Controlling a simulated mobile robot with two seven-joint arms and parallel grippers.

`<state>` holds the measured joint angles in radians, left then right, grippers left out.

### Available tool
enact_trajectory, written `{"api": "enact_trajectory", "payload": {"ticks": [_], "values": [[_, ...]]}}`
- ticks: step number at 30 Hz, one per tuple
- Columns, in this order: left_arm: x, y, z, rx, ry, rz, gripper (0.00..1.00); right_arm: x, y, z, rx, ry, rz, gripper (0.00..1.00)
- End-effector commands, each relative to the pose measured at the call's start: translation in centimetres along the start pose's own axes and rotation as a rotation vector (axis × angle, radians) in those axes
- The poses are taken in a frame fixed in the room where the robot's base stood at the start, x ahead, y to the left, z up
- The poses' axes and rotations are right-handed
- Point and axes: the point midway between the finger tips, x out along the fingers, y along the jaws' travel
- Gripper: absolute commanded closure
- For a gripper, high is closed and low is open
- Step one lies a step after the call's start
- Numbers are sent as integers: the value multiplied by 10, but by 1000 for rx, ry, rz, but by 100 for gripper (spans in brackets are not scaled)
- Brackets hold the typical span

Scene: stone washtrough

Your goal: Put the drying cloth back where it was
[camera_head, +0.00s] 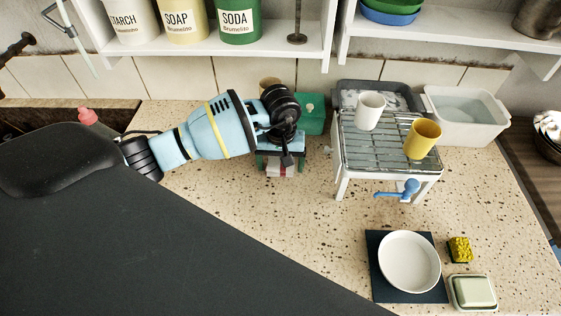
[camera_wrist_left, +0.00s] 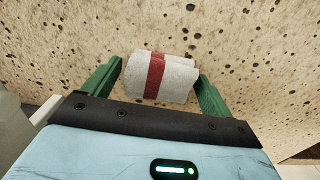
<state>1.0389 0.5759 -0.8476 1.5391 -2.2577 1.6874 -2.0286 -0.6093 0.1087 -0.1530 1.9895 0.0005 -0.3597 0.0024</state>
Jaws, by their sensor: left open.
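The drying cloth, a rolled or folded whitish bundle with a red band (camera_wrist_left: 176,80), lies on the speckled stone counter. It also shows in the head view (camera_head: 280,171), partly hidden under my left gripper (camera_head: 281,163). My left gripper points down over the cloth, and its green fingers stand open, one on each side of it, in the left wrist view (camera_wrist_left: 159,72). I cannot tell whether the fingers touch the cloth. My right gripper is not in view.
Right of my left gripper stands a drying rack (camera_head: 385,155) with a white cup (camera_head: 370,110) and a yellow cup (camera_head: 423,139). A green box (camera_head: 312,114) is just behind the gripper. The counter's front middle is clear.

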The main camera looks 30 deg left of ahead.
Motion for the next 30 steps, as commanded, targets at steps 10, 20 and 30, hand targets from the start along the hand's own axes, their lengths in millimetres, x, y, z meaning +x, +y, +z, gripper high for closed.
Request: {"api": "enact_trajectory", "payload": {"ticks": [10,20,30], "values": [[-30,0,-1,1,5,2,15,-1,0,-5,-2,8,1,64],[-94,0,-1,0,3,0,15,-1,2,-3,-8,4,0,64],[-123,0,0,0,-1,0,15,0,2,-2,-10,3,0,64]]}}
